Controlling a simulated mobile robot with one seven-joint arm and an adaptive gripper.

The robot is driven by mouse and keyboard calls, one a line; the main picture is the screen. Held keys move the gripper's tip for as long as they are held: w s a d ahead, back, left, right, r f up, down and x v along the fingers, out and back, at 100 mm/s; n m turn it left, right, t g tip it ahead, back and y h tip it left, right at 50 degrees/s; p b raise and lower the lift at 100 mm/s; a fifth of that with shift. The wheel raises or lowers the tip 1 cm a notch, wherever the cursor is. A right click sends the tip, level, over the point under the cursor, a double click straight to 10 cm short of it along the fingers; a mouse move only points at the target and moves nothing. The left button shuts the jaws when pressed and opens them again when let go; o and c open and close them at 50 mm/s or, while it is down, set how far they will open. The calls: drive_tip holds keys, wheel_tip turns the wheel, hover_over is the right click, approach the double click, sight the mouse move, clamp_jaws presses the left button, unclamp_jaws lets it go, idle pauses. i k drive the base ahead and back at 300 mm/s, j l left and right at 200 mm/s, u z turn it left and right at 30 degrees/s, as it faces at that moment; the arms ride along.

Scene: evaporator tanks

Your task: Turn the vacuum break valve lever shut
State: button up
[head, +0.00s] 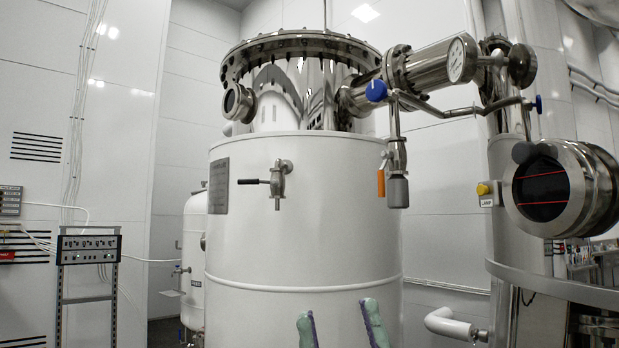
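An orange lever (381,183) hangs straight down beside a small vertical metal valve (396,152) with a grey cylinder (398,192) at its lower end. No label on it can be read; it looks like the vacuum break valve. The lever lies about parallel to the valve's pipe. A second tap (279,180) on the white tank's front has a black lever (249,181) pointing left, level. My gripper (338,309) shows at the bottom edge, its two teal and purple fingers wide apart and empty. It is well below both levers, in front of the tank.
The big white tank (300,230) fills the middle. Blue knobs (376,91) and a gauge (462,59) sit on the pipework above the orange lever. A lamp housing (565,188) juts out at right. A rack (88,255) stands at left.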

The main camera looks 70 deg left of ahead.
sight(386, 153)
drive_tip(key=u, duration=1.45)
